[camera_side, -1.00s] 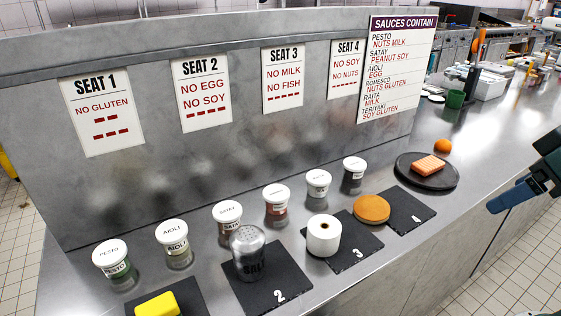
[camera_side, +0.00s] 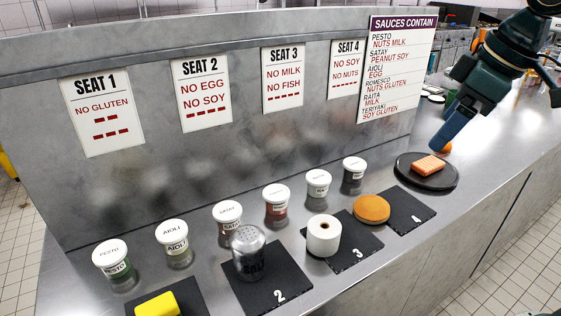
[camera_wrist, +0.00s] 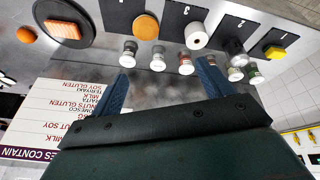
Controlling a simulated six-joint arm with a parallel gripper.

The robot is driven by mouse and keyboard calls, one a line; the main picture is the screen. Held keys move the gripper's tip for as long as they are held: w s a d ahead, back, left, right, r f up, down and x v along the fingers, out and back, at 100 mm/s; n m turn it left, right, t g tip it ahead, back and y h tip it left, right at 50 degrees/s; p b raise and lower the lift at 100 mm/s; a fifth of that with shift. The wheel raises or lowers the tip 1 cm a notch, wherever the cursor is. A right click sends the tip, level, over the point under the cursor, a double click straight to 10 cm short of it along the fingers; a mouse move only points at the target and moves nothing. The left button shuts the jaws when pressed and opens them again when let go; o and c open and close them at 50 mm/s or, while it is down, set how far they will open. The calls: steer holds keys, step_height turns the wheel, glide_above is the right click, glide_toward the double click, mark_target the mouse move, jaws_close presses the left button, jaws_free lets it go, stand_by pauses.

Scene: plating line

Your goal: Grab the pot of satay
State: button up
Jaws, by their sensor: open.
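The pot of satay (camera_side: 228,217) is a small clear pot with a white lid and reddish label. It stands upright in the row of pots at the foot of the steel wall, behind the salt shaker (camera_side: 248,254), which partly covers it. My gripper (camera_side: 447,140) is far to the right of it, in the air near the round black board, empty. In the wrist view my gripper (camera_wrist: 165,67) shows two blue fingers spread apart. The satay pot seems mostly hidden behind the right finger there.
Pesto (camera_side: 116,266) and aioli (camera_side: 176,243) pots stand left of the satay; a red-labelled pot (camera_side: 277,203) and two others stand right. A white roll (camera_side: 323,236), orange disc (camera_side: 371,209) and yellow block (camera_side: 158,304) lie in front. The round board (camera_side: 440,183) holds an orange block.

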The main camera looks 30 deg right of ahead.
steer(key=w+a+n+g, duration=0.1)
steer(key=w+a+n, duration=0.35)
steer(key=w, duration=0.55)
steer(key=n+g, duration=0.3)
steer(key=n, duration=0.7)
glide_above(228, 209)
steer(key=shift+h, duration=0.3)
steer(key=f, duration=1.8)
steer(key=shift+d+f, duration=0.1)
steer(key=shift+d, duration=0.15)
steer(key=shift+a+f+n, duration=0.25)
steer(key=shift+a+f, duration=0.05)
steer(key=shift+f, duration=3.85)
steer(key=c, duration=0.9)
